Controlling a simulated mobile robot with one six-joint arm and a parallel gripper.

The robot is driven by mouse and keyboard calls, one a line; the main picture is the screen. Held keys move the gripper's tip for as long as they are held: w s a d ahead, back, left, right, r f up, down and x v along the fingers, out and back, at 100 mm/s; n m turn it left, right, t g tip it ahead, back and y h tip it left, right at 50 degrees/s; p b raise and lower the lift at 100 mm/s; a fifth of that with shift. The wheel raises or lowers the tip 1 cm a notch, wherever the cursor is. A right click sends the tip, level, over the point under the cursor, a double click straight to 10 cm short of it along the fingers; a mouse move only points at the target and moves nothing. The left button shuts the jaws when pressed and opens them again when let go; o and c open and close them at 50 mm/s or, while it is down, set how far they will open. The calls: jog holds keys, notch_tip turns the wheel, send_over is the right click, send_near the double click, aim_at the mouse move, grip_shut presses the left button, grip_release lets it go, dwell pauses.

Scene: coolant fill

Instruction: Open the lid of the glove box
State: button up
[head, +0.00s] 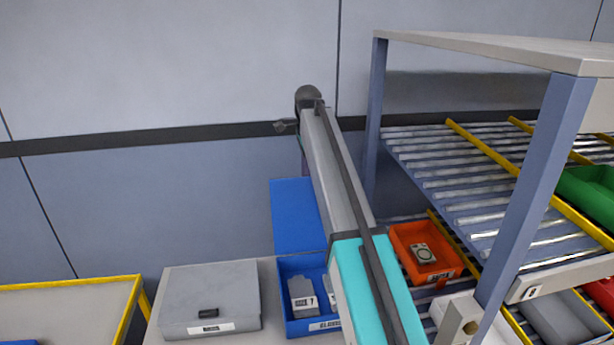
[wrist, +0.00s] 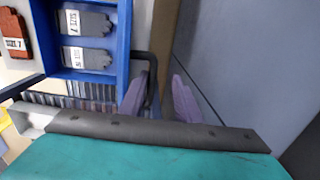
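The blue glove box (head: 285,325) stands on the bench in the head view, with a white label on its front. Its blue lid (head: 297,215) stands raised at the back, partly behind my arm. In the wrist view the glove box (wrist: 123,30) shows from above with grey gloves (wrist: 85,24) in two compartments. My gripper (wrist: 160,88) shows as two purple fingers beside the box, spread apart. A dark bent bar (wrist: 152,62), perhaps the lid's handle, lies between or just behind them; I cannot tell whether they touch it. In the head view my arm hides most of the gripper.
A grey closed box (head: 215,290) with a black handle stands left of the glove box. A roller rack (head: 470,170) at right holds an orange bin (head: 425,255) and a green bin (head: 590,190). Its post is near my arm. A wall is close behind. A yellow-edged table (head: 65,305) is at left.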

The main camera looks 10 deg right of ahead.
jog(key=shift+w+r, duration=0.1)
jog(key=shift+r, duration=0.05)
notch_tip(320, 180, up, 14)
jog(key=s, duration=0.1)
jog(key=shift+f+p, duration=0.25)
jog(key=shift+p, duration=0.15)
jog(key=shift+f, duration=0.1)
dwell(0.6)
